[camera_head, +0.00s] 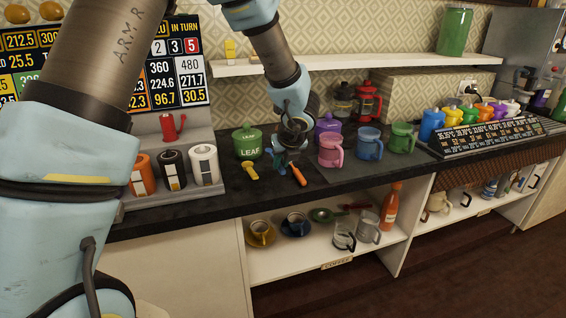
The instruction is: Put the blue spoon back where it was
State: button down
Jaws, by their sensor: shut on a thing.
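My gripper (284,158) is over the dark counter, pointing down, between the green LEAF canister and the pink mug. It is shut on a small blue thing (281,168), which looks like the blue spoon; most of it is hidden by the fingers. A yellow spoon (249,172) lies on the counter to the left of the gripper. An orange-handled spoon (298,175) lies just to the right and in front of it. I cannot tell whether the blue spoon touches the counter.
The green canister (247,142) stands behind left. Pink (331,150), blue (369,143) and green (402,138) mugs stand to the right, with a purple one (327,125) behind. Striped canisters (172,169) stand at left. The counter's front strip (235,198) is clear.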

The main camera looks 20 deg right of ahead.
jog(key=b+x, duration=0.2)
jog(key=x, duration=0.2)
jog(key=shift+f, duration=0.2)
jog(key=shift+f+b, duration=1.25)
jog(key=shift+f, duration=0.05)
jog(key=c, duration=1.2)
grip_release()
jog(key=shift+o, duration=0.5)
jog(key=o, duration=0.5)
jog(key=shift+r, duration=0.2)
